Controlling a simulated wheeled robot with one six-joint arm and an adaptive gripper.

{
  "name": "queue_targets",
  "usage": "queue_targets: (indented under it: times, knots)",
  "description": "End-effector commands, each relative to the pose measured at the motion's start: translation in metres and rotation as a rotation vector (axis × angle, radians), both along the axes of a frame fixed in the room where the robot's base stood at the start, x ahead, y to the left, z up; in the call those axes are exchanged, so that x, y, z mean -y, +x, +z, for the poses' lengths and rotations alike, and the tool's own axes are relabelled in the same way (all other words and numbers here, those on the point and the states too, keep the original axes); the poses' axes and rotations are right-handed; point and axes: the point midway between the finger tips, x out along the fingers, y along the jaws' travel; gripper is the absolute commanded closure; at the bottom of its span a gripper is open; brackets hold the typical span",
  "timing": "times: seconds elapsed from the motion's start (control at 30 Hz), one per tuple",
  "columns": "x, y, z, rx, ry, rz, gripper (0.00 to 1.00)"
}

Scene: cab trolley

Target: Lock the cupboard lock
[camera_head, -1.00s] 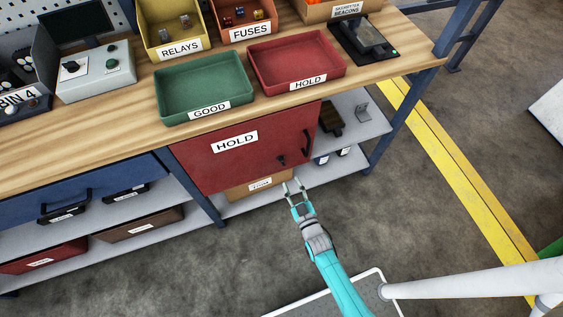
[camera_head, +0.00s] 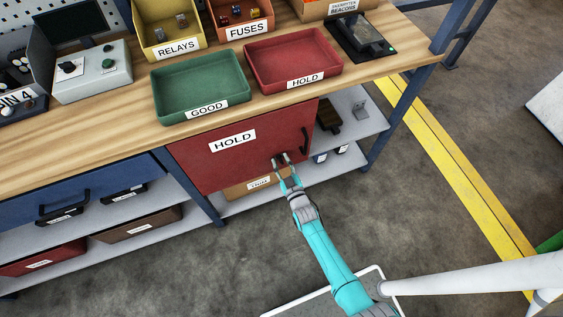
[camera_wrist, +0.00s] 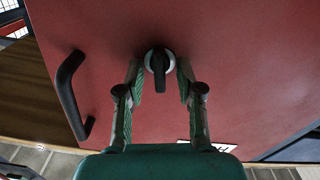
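The red cupboard door (camera_head: 215,165) marked HOLD is closed under the workbench; it fills most of the wrist view (camera_wrist: 240,60). The cupboard lock (camera_wrist: 159,66) is a black key-like knob on a pale round collar, its black part pointing down in the wrist view. My gripper (camera_head: 281,158) is at the lower right of the door, at the lock. In the wrist view my gripper (camera_wrist: 160,75) is open, with one finger on each side of the lock and gaps between. In the head view the fingers mostly hide the lock.
A black door handle (camera_head: 304,141) stands to the right of the lock; it also shows in the wrist view (camera_wrist: 70,95). A green tray (camera_head: 160,100) and a red tray (camera_head: 255,75) rest on the bench above. An open shelf (camera_head: 350,133) lies right of the door.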

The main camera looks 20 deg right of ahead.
Motion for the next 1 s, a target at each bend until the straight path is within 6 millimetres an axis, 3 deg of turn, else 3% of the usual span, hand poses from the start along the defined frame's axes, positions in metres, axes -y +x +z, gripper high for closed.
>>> queue_targets:
  times: [0.03, 0.13, 0.17, 0.43, 0.73, 1.0]
  knots:
    - [0.0000, -0.0001, 0.0000, 0.000, 0.000, 0.000, 0.71]
    - [0.0000, -0.0002, 0.0000, 0.000, 0.000, 0.000, 0.96]
    - [0.0000, -0.0002, 0.0000, 0.000, 0.000, 0.000, 1.00]
    - [0.0001, -0.0003, -0.0001, 0.000, 0.022, 0.000, 1.00]
    - [0.0011, -0.0004, 0.0000, 0.001, 0.230, 0.000, 1.00]
    - [0.0014, -0.0004, 0.0000, 0.001, 0.282, 0.000, 1.00]
